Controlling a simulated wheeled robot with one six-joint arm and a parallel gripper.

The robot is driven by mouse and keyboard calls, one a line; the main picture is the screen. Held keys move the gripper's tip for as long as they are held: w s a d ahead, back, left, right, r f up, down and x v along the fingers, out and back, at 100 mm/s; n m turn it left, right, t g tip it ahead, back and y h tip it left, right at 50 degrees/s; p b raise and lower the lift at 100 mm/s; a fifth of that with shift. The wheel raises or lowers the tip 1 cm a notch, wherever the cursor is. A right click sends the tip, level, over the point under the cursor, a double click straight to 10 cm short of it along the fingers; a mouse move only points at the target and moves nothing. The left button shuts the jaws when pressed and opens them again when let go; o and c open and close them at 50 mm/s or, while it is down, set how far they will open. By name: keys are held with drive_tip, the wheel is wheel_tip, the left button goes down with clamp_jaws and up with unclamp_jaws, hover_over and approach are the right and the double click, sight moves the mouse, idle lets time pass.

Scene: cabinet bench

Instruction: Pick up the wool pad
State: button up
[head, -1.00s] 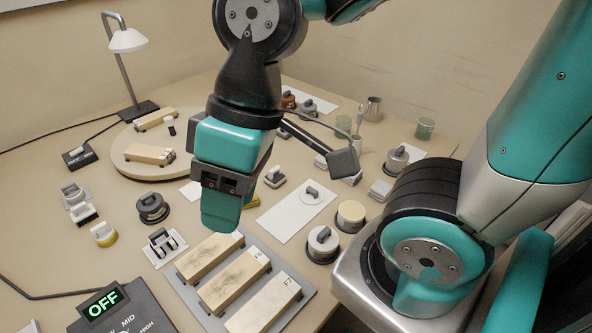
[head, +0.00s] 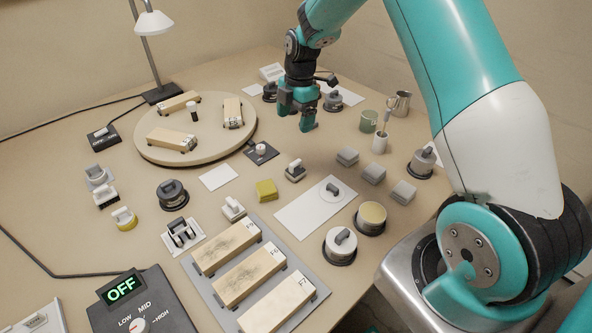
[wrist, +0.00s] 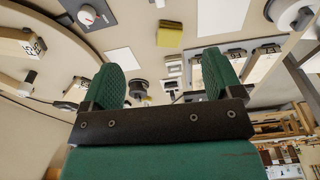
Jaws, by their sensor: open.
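I cannot tell for certain which item is the wool pad. One candidate is a pale round pad with a dark handle (head: 340,243) on a dark dish at the front right. Another is a white round piece with a dark handle (head: 333,191) on a white sheet. A cream-topped round pad (head: 371,214) sits in a dark dish beside them. My gripper (head: 297,116) is at the back of the bench, fingers pointing down, apart from all of these. In the wrist view my gripper (wrist: 162,80) is open, with nothing held between the fingers.
A round wooden turntable (head: 215,152) with wood blocks stands at the back left. A yellow sponge (head: 266,190), a grey tray of blocks (head: 205,289) and a control box (head: 150,300) are nearer. A green cup (head: 368,121) and a metal jug (head: 399,103) stand right of my gripper.

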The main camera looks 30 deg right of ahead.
sight(296, 162)
drive_tip(key=f+p, duration=0.2)
drive_tip(key=f, duration=1.1)
drive_tip(key=shift+a, duration=0.2)
drive_tip(key=shift+s+d+f+p, duration=0.1)
drive_tip(key=shift+f+p, duration=0.9)
drive_tip(key=shift+f, duration=1.7)
drive_tip(key=c, duration=1)
wheel_tip(296, 162, up, 20)
drive_tip(key=b, duration=0.3)
